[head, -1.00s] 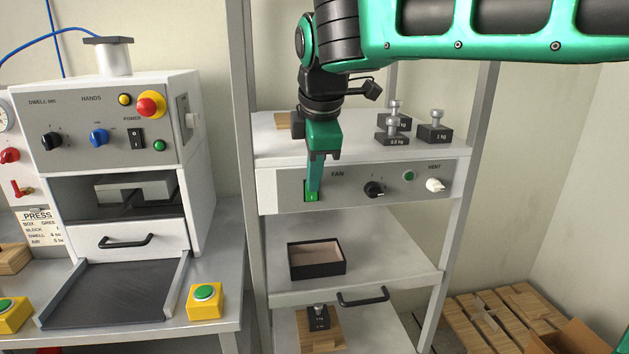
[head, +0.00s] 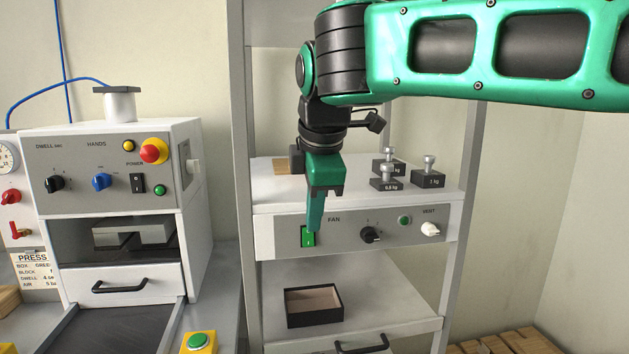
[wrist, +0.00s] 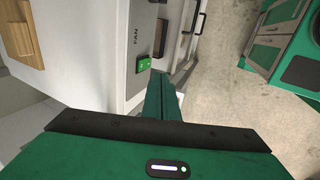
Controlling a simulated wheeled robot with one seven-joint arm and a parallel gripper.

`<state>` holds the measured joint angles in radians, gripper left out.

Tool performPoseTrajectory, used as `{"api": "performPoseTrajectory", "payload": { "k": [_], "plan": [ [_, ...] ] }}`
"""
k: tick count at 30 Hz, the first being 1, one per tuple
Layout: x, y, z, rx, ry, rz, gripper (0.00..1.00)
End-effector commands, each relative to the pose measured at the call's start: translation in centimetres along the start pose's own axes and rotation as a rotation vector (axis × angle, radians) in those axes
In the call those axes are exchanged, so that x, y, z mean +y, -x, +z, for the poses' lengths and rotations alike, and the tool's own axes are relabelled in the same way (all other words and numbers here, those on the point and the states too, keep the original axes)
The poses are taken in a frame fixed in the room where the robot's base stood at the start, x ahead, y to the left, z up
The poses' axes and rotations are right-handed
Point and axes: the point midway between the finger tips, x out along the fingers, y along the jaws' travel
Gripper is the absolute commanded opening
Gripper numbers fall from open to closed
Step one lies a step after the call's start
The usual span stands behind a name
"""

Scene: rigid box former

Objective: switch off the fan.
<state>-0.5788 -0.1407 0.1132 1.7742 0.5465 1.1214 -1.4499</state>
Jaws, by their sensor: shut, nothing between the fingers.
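The fan switch (head: 308,238) is a green rocker in a black frame, left of the FAN label on the grey panel (head: 345,232) of the shelf unit. My gripper (head: 314,229) points down with its fingers shut and empty. Its tips are in front of the switch's upper right part and cover some of it. In the wrist view the switch (wrist: 144,62) shows green, just beyond the tips of my gripper (wrist: 160,75). A small gap seems to lie between them, but I cannot tell contact for sure. Which way the rocker is tilted is unclear.
Right of the switch are a black knob (head: 370,235), a green lamp (head: 404,221) and a white vent knob (head: 430,229). Metal weights (head: 387,180) stand on the shelf above. An open box (head: 313,305) sits below. The press (head: 120,210) is at the left.

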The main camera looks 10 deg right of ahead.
Motion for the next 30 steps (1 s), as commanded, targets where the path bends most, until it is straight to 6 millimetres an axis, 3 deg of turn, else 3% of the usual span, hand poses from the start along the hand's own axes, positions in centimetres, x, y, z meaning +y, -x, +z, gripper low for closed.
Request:
{"api": "performPoseTrajectory", "payload": {
  "k": [9, 18, 30],
  "plan": [
    [1.3, 5.7, 0.1, -0.001, -0.004, -0.002, 0.00],
    [1.6, 7.5, 0.2, -0.003, -0.002, -0.001, 0.00],
    [1.6, 7.7, 0.1, -0.002, 0.000, -0.003, 0.00]
  ]
}}
